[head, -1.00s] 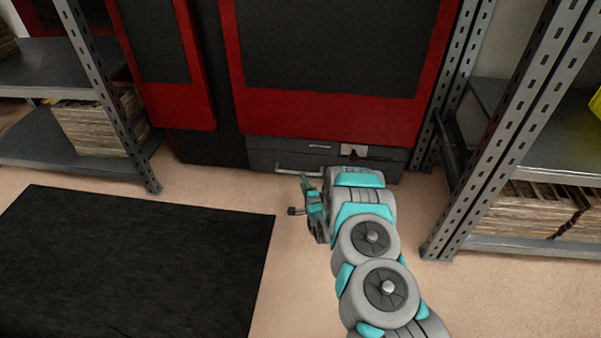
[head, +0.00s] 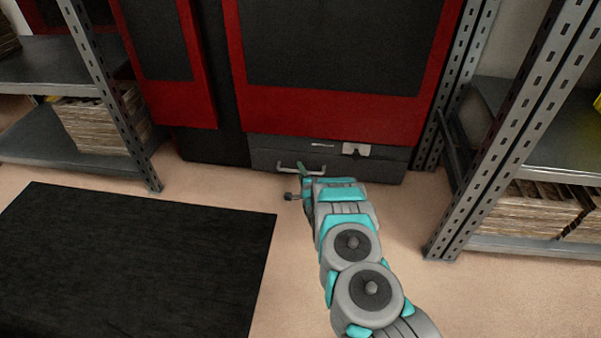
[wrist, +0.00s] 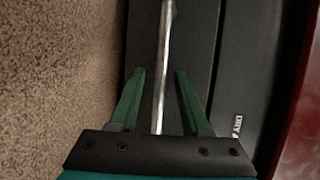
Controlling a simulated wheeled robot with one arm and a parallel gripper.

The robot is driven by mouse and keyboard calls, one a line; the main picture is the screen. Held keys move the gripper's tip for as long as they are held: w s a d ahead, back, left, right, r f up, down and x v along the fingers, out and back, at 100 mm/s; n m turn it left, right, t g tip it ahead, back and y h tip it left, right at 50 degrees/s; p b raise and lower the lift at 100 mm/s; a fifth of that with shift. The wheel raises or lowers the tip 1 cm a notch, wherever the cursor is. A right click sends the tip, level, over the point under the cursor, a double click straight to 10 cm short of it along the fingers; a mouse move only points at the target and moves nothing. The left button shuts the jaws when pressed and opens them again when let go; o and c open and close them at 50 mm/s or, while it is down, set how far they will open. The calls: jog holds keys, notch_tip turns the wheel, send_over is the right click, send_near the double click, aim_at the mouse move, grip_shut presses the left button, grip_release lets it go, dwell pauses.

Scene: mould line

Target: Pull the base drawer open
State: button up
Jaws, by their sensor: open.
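The base drawer (head: 380,170) is a dark grey front low under the red machine, and it looks closed. Its pale bar handle (head: 289,167) sticks out at the left part of the front. My gripper (head: 301,180) is at the handle in the head view, partly hidden by my own wrist. In the wrist view my gripper (wrist: 159,88) is open, with one green finger on each side of the metal handle (wrist: 164,70). The bar runs between the fingers with a gap on both sides. The drawer front (wrist: 200,45) lies behind it.
The red machine (head: 330,115) stands above the drawer. Metal shelf racks stand at the left (head: 85,60) and right (head: 500,130), the right one close to my arm. A black mat (head: 140,260) lies on the floor at left. Bare floor surrounds my arm.

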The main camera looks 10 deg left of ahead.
grip_shut()
dwell(0.3)
dwell(1.1)
